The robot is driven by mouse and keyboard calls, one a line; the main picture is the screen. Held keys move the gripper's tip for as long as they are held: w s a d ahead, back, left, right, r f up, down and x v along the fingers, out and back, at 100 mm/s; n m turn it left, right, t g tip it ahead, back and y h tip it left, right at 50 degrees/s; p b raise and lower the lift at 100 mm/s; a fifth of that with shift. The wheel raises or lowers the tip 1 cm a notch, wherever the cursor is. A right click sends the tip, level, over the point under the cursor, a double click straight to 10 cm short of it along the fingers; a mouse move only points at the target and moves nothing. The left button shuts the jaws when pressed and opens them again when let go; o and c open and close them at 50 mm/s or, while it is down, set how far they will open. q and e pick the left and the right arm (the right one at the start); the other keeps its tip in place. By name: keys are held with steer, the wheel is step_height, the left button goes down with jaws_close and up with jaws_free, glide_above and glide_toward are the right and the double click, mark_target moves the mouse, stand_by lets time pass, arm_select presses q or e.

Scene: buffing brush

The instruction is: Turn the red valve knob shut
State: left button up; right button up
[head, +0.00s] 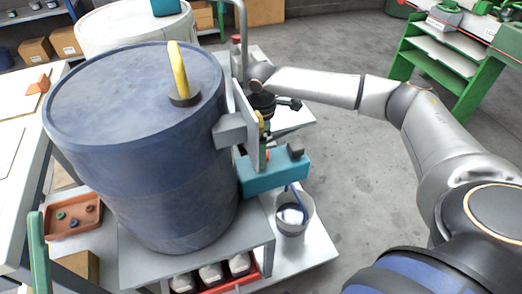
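A large blue-grey drum (150,150) stands on a grey stand in the head view, with a yellow lever (179,70) upright on its lid. A small red part (237,39) shows behind the drum, beside a bent grey pipe; I cannot tell if it is the valve knob. No other red knob is clear. My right arm comes in from the right, and its dark gripper (263,106) is at the upright plate on the drum's right side. The plate and the wrist partly hide its fingers and what they may touch. My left gripper is not in view.
A teal box-shaped fitting (273,172) juts out below the plate, above a grey bucket (294,215). A brown tray (75,216) with small parts lies at left. A green shelf rack (449,55) stands at the back right. The floor between is clear.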

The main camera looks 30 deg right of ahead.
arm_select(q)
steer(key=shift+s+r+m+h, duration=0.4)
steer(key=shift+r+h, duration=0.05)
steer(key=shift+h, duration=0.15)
arm_select(e)
steer(key=shift+f, duration=0.25)
steer(key=c, duration=1.3)
steer(key=shift+c, duration=0.3)
